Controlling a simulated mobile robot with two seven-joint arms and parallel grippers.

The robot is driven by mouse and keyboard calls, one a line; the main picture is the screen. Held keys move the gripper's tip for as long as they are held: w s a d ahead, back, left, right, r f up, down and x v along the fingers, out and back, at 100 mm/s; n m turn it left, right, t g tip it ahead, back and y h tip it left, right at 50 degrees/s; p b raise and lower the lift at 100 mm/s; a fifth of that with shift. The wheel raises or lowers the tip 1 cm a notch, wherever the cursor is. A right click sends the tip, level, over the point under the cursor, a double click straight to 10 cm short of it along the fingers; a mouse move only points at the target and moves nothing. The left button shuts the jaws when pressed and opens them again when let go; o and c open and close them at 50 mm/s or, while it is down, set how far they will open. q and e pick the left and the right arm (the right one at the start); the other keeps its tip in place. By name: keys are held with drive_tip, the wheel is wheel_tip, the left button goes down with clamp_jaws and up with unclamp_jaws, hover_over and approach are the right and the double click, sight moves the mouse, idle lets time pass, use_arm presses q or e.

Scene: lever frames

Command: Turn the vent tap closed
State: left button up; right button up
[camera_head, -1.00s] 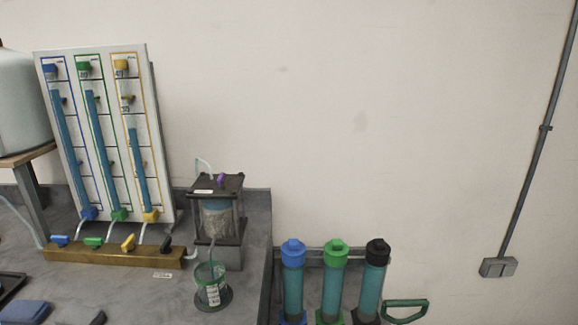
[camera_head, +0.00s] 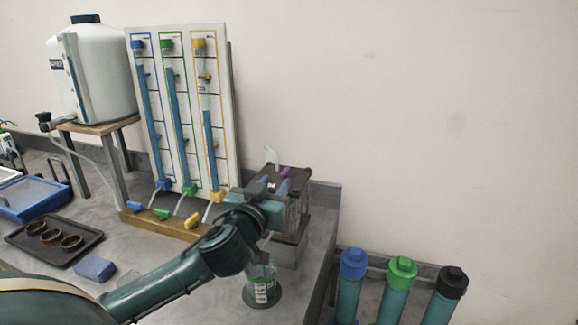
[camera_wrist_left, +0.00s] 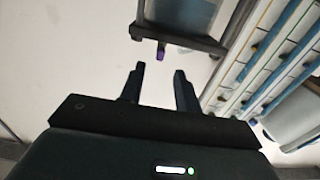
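The vent tap seems to be the small purple tap (camera_head: 285,172) on the dark top plate of the clear-walled cell (camera_head: 298,180). In the left wrist view the purple tap (camera_wrist_left: 161,50) lies just beyond the fingertips, roughly in line with the gap between them. My left gripper (camera_head: 277,185) is close to the cell's top and partly covers the cell in the head view. Its two fingers (camera_wrist_left: 158,82) are apart, with nothing between them. The gripper and the tap look apart. My right gripper is not in view.
A panel of three blue-filled tubes (camera_head: 232,120) stands behind my arm, with a brass manifold (camera_head: 150,222) below. A beaker (camera_head: 262,285) stands below the gripper. Capped cylinders (camera_head: 403,272) stand at the right. A white tank (camera_head: 95,80) is at the back left.

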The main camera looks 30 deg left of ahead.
sight(282, 175)
use_arm(q)
drive_tip(key=p+x, duration=0.1)
drive_tip(key=x, duration=0.6)
drive_tip(key=shift+w+p, duration=0.3)
drive_tip(key=shift+w, duration=0.1)
clamp_jaws()
